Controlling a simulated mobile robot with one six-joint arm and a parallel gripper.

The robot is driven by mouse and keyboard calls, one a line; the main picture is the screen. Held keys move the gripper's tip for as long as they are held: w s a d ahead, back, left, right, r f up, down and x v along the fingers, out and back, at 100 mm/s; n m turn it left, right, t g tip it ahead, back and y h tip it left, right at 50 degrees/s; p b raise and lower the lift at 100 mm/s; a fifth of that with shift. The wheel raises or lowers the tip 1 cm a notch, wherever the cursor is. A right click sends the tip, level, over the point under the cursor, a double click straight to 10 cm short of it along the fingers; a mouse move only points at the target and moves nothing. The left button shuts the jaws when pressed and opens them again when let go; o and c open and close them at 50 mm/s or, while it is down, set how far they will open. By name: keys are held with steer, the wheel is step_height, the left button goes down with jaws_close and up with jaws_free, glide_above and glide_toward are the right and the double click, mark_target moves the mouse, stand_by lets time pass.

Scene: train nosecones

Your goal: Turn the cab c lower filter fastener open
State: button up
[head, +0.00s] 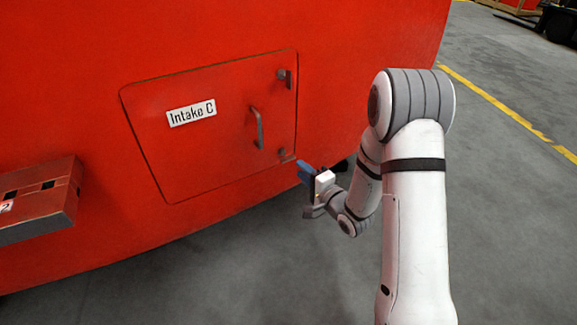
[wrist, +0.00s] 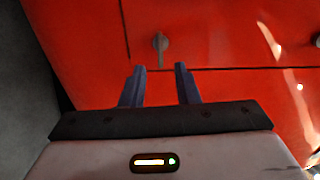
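The lower filter fastener (head: 287,157) is a small grey latch at the lower right corner of the red hatch (head: 215,150) labelled "Intake C". My gripper (head: 306,170) is close below and right of the latch in the head view. In the wrist view my gripper (wrist: 160,70) has its two dark blue fingers apart with nothing between them. The latch lies beyond the fingertips, lined up with the gap, and looks untouched.
A red box (head: 38,203) juts out at the left. Grey floor is clear below.

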mark_target(290, 160)
steer(key=x, duration=0.7)
steer(key=shift+w+a+b, duration=0.25)
steer(key=shift+a+b, duration=0.05)
steer(key=shift+a, duration=0.05)
jaws_close()
